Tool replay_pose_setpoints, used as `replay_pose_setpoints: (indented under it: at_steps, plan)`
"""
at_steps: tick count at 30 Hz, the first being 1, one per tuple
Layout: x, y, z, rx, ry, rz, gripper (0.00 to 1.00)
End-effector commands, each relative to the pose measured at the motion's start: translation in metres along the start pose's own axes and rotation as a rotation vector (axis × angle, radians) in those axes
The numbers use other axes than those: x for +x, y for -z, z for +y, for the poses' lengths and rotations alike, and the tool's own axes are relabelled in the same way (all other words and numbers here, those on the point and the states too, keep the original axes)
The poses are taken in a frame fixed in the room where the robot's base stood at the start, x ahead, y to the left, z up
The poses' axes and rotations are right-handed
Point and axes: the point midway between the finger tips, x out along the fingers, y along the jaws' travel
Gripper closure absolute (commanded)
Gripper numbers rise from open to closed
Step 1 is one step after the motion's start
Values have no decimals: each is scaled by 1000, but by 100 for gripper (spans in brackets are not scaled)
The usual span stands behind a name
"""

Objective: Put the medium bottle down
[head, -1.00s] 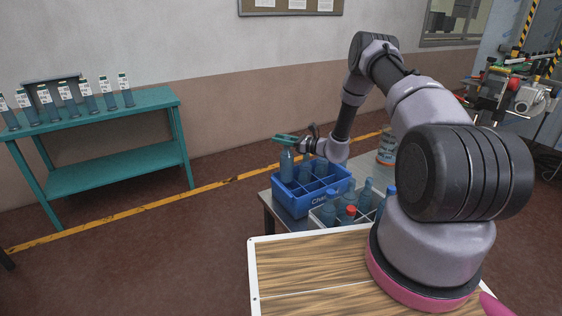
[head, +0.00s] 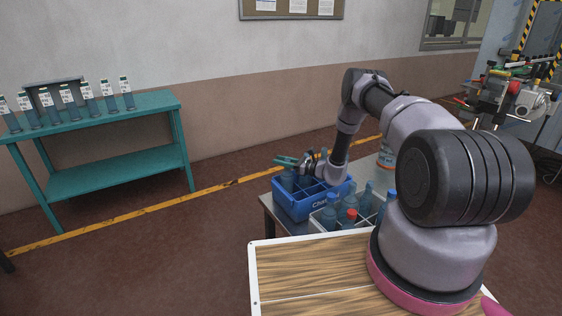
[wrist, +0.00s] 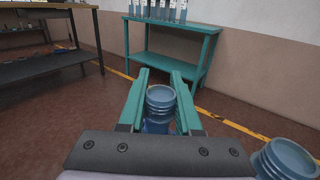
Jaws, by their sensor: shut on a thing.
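The medium bottle, blue and translucent, is between the jaws of my gripper; its round neck shows in the wrist view (wrist: 160,99). My gripper (head: 286,161) with teal fingers is shut on it, seen in the wrist view too (wrist: 162,84). In the head view the bottle (head: 288,180) is upright, its lower part hidden inside the left compartment of the blue divided crate (head: 305,209). I cannot tell whether its base touches the crate floor.
A grey crate (head: 328,226) with several bottles, one red-capped, stands in front of the blue crate. Another bottle (wrist: 285,160) is close at right in the wrist view. A teal table (head: 110,107) with several labelled bottles stands at left.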

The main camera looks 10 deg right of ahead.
Motion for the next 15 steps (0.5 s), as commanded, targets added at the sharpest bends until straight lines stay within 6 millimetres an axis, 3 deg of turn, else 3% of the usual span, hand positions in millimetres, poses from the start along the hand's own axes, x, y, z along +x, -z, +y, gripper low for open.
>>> replay_pose_setpoints:
  at_steps: [1, 2, 3, 15]
  plan:
    - [0, 1, 0, 0, 1, -1, 100]
    - [0, 1, 0, 0, 0, 0, 56]
    - [0, 1, 0, 0, 0, 0, 41]
    - [-2, -2, 0, 1, 1, 1, 37]
